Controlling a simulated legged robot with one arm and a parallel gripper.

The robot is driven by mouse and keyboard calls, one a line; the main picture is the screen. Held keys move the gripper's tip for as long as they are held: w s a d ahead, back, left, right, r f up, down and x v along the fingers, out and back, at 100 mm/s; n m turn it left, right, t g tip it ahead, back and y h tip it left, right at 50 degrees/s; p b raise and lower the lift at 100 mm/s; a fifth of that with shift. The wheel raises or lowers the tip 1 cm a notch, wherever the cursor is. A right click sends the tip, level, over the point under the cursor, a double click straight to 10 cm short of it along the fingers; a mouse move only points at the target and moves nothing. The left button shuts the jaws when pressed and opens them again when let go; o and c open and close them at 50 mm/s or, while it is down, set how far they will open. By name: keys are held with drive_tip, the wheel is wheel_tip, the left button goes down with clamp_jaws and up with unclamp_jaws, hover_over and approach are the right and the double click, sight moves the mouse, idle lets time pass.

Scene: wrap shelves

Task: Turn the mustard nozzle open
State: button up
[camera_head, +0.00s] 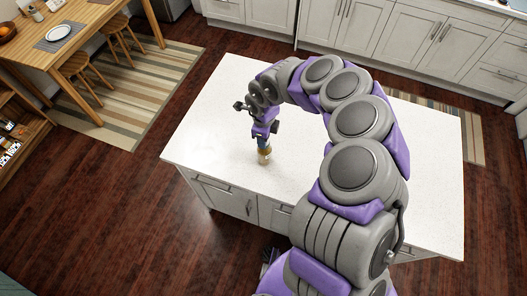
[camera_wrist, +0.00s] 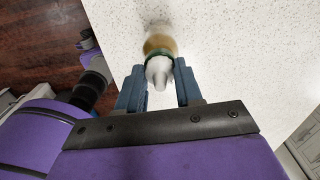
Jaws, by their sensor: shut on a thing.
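The mustard bottle (camera_head: 264,156) stands on the white counter, just below my gripper (camera_head: 263,140). In the wrist view the bottle (camera_wrist: 160,44) has a yellow-brown body, a green band near its top and a pale whitish nozzle (camera_wrist: 158,72). My gripper (camera_wrist: 159,82) has its two blue fingers on either side of the nozzle and is shut on it. I cannot tell from these views how far the nozzle is turned.
The white island counter (camera_head: 220,100) is bare around the bottle, which stands near the front edge. A wooden table (camera_head: 95,20) with a plate and stools is at the far left. White cabinets (camera_head: 385,35) line the back. Dark wood floor surrounds the island.

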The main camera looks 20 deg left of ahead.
drive_tip(key=shift+n, duration=0.9)
drive_tip(key=shift+n, duration=1)
drive_tip(key=o, duration=0.6)
drive_tip(key=shift+o, duration=0.2)
drive_tip(key=shift+r, duration=0.15)
drive_tip(key=shift+r+p, duration=1.9)
drive_tip(key=shift+r, duration=1.5)
